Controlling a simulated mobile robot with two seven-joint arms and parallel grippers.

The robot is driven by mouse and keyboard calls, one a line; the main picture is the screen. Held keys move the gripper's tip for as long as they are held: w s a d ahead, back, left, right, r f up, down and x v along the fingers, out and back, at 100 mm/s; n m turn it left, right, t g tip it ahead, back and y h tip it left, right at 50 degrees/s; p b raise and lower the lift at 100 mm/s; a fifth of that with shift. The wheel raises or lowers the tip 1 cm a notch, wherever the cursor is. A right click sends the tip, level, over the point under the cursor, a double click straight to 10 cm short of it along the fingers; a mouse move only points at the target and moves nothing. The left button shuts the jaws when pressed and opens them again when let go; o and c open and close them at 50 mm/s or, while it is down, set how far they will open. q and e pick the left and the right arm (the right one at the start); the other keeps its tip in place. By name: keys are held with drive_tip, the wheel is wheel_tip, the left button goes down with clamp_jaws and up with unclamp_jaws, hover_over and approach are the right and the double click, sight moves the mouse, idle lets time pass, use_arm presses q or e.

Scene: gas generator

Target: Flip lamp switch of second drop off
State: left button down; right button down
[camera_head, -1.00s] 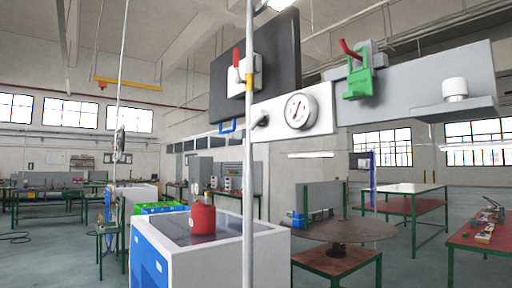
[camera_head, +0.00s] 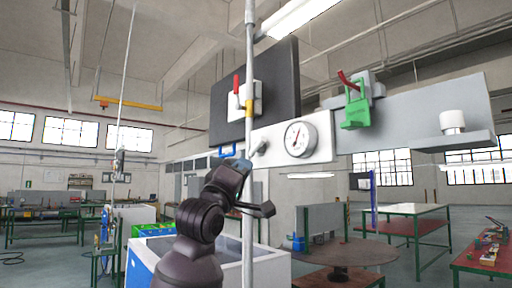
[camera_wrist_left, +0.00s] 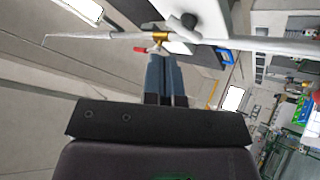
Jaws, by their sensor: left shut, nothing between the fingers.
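A vertical pipe (camera_head: 249,60) carries a yellow fitting (camera_head: 249,106) beside a red lever (camera_head: 236,84) on a white plate. The fitting (camera_wrist_left: 160,36) and the lever (camera_wrist_left: 143,49) also show in the left wrist view. A small grey knob (camera_head: 259,148) sits near the pipe, left of a round gauge (camera_head: 300,139). I cannot tell which part is the lamp switch. My left gripper (camera_head: 234,165) is below the fitting, close to the pipe. In the left wrist view its blue-grey fingers (camera_wrist_left: 163,60) are together and empty, pointing at the fitting; contact is unclear. My right gripper is out of view.
A dark panel (camera_head: 285,75) stands behind the lever. A lit lamp (camera_head: 298,16) is overhead. A white cabinet (camera_head: 272,268) stands below, partly behind my arm.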

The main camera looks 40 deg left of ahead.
sight(260, 142)
use_arm(q)
drive_tip(key=shift+s+a+r+n+g, duration=0.1)
drive_tip(key=shift+s+a+n+g, duration=0.35)
drive_tip(key=shift+n, duration=2)
drive_tip(key=shift+s+a+n+g, duration=0.2)
drive_tip(key=shift+s+n, duration=0.45)
drive_tip(key=shift+n, duration=1.75)
drive_tip(key=shift+s+a+r+n+g, duration=0.1)
drive_tip(key=shift+s+a+n+g, duration=0.35)
drive_tip(key=shift+n, duration=2)
drive_tip(key=shift+d, duration=0.15)
